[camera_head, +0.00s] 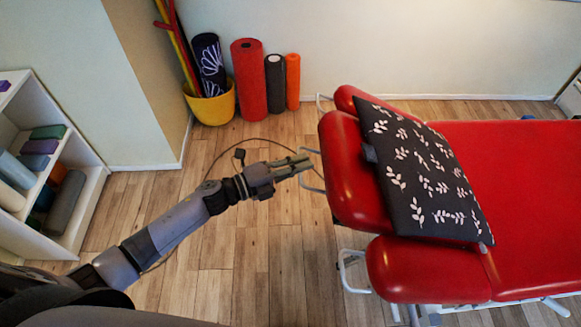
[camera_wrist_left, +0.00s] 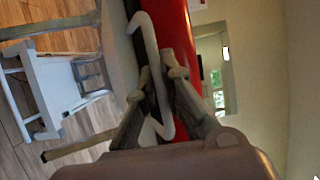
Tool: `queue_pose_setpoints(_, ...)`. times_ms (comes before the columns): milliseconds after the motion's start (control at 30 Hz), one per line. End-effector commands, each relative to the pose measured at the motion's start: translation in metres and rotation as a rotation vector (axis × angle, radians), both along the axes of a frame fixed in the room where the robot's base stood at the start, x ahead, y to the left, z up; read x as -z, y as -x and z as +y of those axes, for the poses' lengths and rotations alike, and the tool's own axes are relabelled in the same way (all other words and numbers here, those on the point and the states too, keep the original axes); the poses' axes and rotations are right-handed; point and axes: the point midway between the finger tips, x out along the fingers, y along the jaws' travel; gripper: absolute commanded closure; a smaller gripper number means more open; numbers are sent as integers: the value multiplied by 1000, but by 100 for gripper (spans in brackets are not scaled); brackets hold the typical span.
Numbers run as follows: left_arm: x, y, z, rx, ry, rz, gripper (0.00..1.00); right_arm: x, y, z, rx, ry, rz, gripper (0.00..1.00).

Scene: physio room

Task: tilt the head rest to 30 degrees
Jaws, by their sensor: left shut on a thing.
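The red head rest (camera_head: 345,185) is at the left end of the red treatment table (camera_head: 540,190). A pale bent metal handle (camera_head: 313,188) sticks out from its left end. My left gripper (camera_head: 305,163) reaches it from the left and is shut on this handle. In the left wrist view the handle (camera_wrist_left: 148,45) runs between the fingers (camera_wrist_left: 165,95), with the red pad (camera_wrist_left: 178,25) just behind. The head rest's tilt angle is hard to judge from above. My right gripper is not in view.
A red side pad (camera_head: 425,270) is at the near side. Rolls (camera_head: 249,80) and a yellow bucket (camera_head: 212,104) stand by the wall. A white shelf (camera_head: 85,215) is at left. A cable (camera_head: 190,225) lies on the floor.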

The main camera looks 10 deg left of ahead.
Motion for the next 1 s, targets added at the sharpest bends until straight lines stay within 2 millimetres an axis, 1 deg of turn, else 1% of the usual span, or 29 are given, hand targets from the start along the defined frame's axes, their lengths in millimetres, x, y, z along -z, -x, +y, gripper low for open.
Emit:
queue_pose_setpoints(33,-11,-2,-2,-1,4,-1,100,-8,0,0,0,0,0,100)
queue_pose_setpoints(100,-14,-2,-4,-2,4,-1,100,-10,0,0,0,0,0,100)
queue_pose_setpoints(433,-12,-2,-5,-2,3,0,100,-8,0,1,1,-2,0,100)
queue_pose_setpoints(467,-12,-2,-5,-2,3,0,91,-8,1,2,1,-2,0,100)
queue_pose_setpoints(767,-11,-2,-5,-2,1,1,72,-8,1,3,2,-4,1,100)
queue_pose_setpoints(1000,-10,-1,-5,-1,0,1,72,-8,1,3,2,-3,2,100)
